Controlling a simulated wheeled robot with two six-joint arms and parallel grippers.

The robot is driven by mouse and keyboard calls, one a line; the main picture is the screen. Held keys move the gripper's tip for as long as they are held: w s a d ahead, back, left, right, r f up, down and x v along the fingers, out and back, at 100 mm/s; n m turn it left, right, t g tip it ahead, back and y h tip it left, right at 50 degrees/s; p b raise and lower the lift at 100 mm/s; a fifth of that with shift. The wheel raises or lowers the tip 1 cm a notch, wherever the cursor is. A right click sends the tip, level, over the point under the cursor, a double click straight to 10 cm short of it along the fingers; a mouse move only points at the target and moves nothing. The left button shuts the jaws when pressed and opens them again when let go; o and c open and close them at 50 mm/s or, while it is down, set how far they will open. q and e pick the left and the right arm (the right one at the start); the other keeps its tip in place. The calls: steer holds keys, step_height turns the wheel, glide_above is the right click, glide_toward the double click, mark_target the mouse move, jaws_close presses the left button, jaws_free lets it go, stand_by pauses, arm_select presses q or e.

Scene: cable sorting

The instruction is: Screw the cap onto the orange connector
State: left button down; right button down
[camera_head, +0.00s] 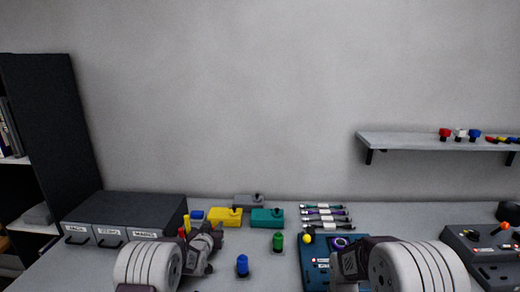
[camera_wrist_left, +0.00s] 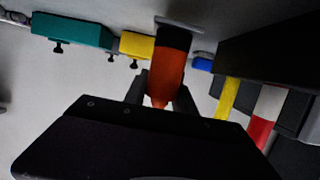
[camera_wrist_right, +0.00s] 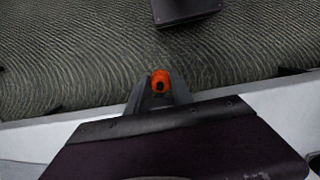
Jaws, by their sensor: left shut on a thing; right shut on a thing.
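My left gripper (camera_head: 208,252) is shut on the orange connector (camera_wrist_left: 167,72), which stands between its fingers in the left wrist view, with a black part at its upper end. My right gripper (camera_head: 340,268) is over the blue-teal mat at the front right of the table. In the right wrist view it is shut on a small round orange piece (camera_wrist_right: 160,82) with a dark opening, apparently the cap. The two grippers are well apart. Neither orange piece shows clearly in the head view.
A blue connector (camera_head: 242,266) and a green connector (camera_head: 278,242) stand between the grippers. Yellow (camera_head: 225,217) and teal (camera_head: 267,218) blocks stand behind. A dark drawer box (camera_head: 140,208) is at left, a control box (camera_head: 485,255) at right. A wall shelf (camera_head: 430,142) holds several small caps.

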arm_select(q)
steer(key=shift+f, duration=0.8)
steer(key=shift+v, duration=0.8)
steer(key=shift+f, duration=0.1)
